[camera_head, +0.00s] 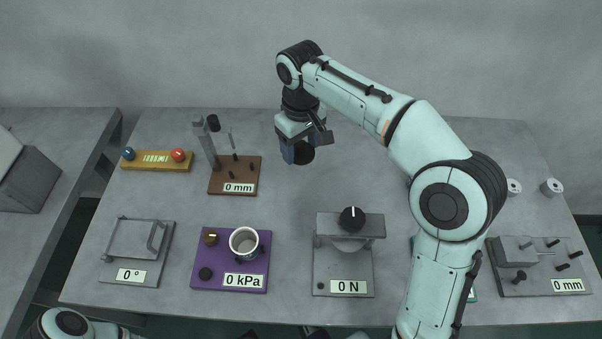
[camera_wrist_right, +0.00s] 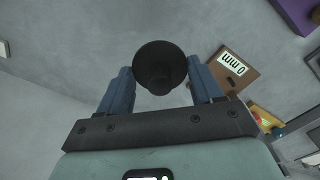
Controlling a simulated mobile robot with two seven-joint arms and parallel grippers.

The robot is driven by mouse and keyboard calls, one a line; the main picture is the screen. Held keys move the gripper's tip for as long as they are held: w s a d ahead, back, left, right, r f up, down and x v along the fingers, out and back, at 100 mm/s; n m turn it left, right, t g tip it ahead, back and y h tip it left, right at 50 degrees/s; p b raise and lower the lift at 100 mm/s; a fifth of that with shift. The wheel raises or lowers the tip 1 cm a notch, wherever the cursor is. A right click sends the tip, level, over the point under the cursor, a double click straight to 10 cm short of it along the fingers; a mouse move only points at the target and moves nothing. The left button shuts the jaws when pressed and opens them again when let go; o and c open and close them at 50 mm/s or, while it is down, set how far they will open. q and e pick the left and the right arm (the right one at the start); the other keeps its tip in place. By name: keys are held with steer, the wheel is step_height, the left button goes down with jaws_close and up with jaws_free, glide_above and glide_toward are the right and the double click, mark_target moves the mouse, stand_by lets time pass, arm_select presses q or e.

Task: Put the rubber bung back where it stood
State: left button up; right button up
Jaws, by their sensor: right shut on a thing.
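The rubber bung (camera_wrist_right: 160,62) is black and round, and shows between the two blue fingers in the right wrist view. My right gripper (camera_head: 297,151) is shut on it. In the head view the bung (camera_head: 304,153) is a dark shape at the fingertips, partly hidden by the gripper. The gripper is over the back middle of the grey table, to the right of the brown 0 mm stand (camera_head: 234,175), apparently above the surface. My left gripper does not show; only part of what looks like my left arm is at the bottom left.
A yellow block with two balls (camera_head: 156,161) lies left of the brown stand. A grey 0° frame (camera_head: 138,252), a purple 0 kPa plate (camera_head: 231,281) with a cup (camera_head: 244,242), and a 0 N press (camera_head: 344,268) line the front. Table around the gripper is clear.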

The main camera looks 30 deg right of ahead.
steer(key=b, duration=0.1)
glide_above(301, 180)
step_height(301, 180, down, 6)
steer(key=shift+f, duration=0.1)
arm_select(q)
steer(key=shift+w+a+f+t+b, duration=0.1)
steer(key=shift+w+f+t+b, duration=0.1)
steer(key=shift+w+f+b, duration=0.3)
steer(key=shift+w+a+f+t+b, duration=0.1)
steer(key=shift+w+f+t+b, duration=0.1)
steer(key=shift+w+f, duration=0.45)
arm_select(e)
steer(key=shift+f, duration=1.85)
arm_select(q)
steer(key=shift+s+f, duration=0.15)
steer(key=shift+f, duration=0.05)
arm_select(e)
steer(key=shift+f, duration=0.2)
steer(key=o, duration=1.2)
steer(key=shift+c, duration=0.2)
